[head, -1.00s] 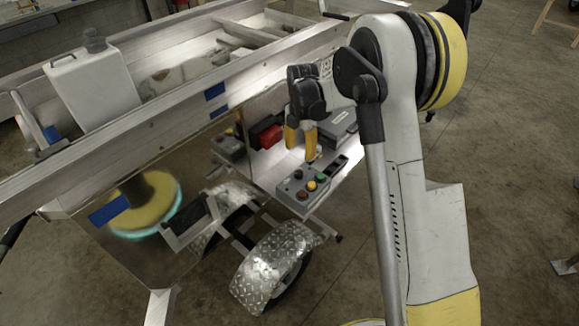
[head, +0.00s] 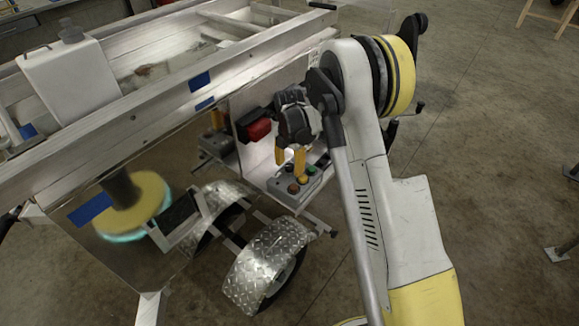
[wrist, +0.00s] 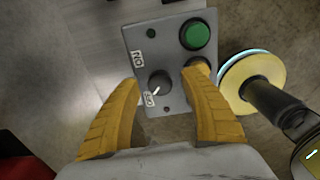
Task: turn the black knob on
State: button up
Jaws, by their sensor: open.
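The black knob (wrist: 160,83) sits on a grey control box, whose face (wrist: 172,14) shows in the wrist view. A white mark on the knob points down-left toward the OFF label (wrist: 149,99). The ON label (wrist: 138,58) is above that, up-left of the knob. My gripper (wrist: 160,79) is open, with one yellow finger on each side of the knob. I cannot tell whether either finger touches it. In the head view, my gripper (head: 289,166) points down at the control box (head: 289,199), and I cannot make out the knob.
A green button (wrist: 195,35) is close above the right finger, which partly covers another button (wrist: 200,66). In the head view, a red box (head: 257,130) stands left of my gripper. The trailer's rail (head: 150,108) runs behind, and a wheel fender (head: 262,262) is below.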

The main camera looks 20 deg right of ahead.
grip_shut()
jog(key=shift+m, duration=0.3)
jog(key=m, duration=0.8)
jog(key=shift+b, duration=0.3)
jog(key=m, duration=0.9)
jog(key=shift+m, duration=0.3)
